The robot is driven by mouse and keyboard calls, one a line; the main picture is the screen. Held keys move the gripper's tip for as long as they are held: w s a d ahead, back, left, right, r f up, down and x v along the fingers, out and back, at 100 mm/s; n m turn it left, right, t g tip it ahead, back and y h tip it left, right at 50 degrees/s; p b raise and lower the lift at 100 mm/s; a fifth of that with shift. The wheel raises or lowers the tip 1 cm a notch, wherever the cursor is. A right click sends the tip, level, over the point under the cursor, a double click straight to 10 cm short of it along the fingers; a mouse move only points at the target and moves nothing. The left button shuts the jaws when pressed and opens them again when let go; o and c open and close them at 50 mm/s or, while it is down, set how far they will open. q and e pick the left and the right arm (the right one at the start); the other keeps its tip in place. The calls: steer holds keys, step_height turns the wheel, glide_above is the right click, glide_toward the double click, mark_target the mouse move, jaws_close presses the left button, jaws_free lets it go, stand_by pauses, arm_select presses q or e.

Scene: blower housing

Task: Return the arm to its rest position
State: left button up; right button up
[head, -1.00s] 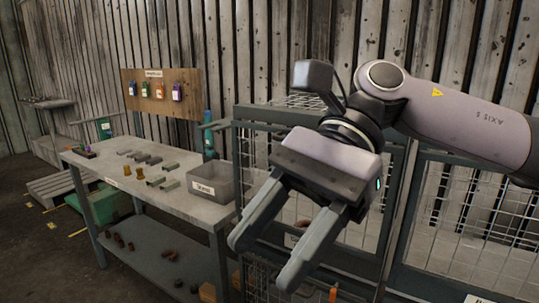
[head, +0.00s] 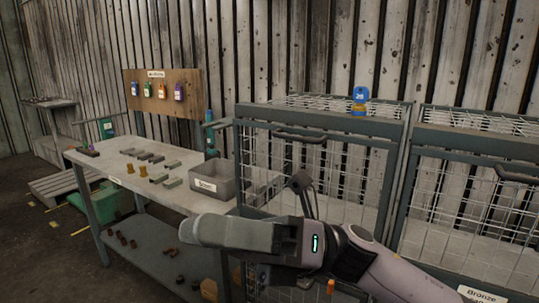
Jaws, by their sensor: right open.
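My right gripper (head: 200,230) is seen side-on in the lower middle of the head view, its fingers pointing left. It is open, and I see nothing held in it. The near finger hides most of the gap between the fingers. My right arm comes in from the lower right, low in front of the wire cage (head: 322,127). The gripper appears in front of the workbench's right end; I cannot tell how far apart they are. My left gripper is not in view.
A workbench (head: 112,160) on the left bears a grey bin (head: 205,187), several grey blocks and two brass pieces. Dark parts lie on its lower shelf. A tag board (head: 163,106) hangs behind. Another cage stands right.

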steer(key=w+d+f+n+t+h, duration=0.35)
steer(key=f+n+t, duration=0.5)
steer(key=n, duration=0.35)
steer(key=w+d+f+n+t+h, duration=0.3)
steer(key=d+f+n+t, duration=0.2)
steer(key=f+n+t, duration=0.5)
steer(key=w+d+f+n+t+h, duration=0.35)
steer(key=n+t, duration=0.35)
steer(key=n, duration=0.7)
steer(key=s+d+f+m+g+h, duration=0.2)
steer(key=s+d+f+m+h, duration=0.1)
steer(key=f, duration=0.5)
steer(key=s+d+f+m+g+h, duration=0.3)
steer(key=s+d+f+m, duration=0.2)
steer(key=s+f, duration=0.3)
steer(key=s+d+f+m+g+h, duration=0.2)
steer(key=s+d+f+m+h, duration=0.1)
steer(key=f, duration=0.6)
steer(key=s+d+m, duration=0.1)
steer(key=s+d, duration=0.1)
steer(key=s, duration=0.1)
steer(key=shift+d+f, duration=0.35)
steer(key=shift+d, duration=0.05)
